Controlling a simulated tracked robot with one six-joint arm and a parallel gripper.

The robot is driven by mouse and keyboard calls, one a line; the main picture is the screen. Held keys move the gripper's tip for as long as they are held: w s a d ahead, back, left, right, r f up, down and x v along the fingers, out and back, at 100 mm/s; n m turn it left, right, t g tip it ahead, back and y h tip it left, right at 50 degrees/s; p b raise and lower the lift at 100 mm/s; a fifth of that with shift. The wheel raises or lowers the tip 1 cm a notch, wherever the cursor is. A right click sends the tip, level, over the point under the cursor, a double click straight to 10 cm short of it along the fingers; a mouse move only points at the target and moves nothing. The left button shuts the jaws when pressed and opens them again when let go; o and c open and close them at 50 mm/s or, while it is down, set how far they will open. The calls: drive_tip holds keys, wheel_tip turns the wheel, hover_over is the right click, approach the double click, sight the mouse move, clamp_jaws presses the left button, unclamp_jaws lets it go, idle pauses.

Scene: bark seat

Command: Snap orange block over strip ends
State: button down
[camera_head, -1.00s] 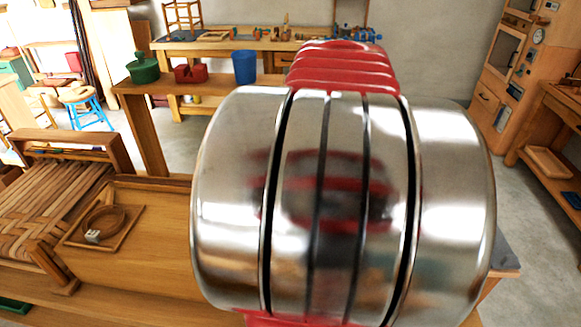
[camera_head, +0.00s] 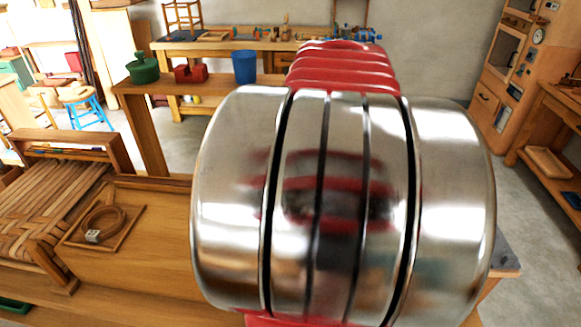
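My gripper is not in view; my own large metal and red arm link fills the middle and right of the head view and hides what lies behind it. A coil of brown strip (camera_head: 118,222) lies in a shallow wooden tray (camera_head: 134,228) at the left. A small pale block with dark marks (camera_head: 92,236) sits at the coil's near left edge; whether it touches the strip I cannot tell. I cannot make out an orange block. The woven bark seat (camera_head: 50,200) with its wooden frame is at the far left.
A green lidded pot (camera_head: 143,70), a red block-shaped holder (camera_head: 190,73) and a blue cup (camera_head: 244,67) stand on a wooden shelf behind. A back workbench (camera_head: 210,44) carries small tools. The wooden board around the tray is mostly clear.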

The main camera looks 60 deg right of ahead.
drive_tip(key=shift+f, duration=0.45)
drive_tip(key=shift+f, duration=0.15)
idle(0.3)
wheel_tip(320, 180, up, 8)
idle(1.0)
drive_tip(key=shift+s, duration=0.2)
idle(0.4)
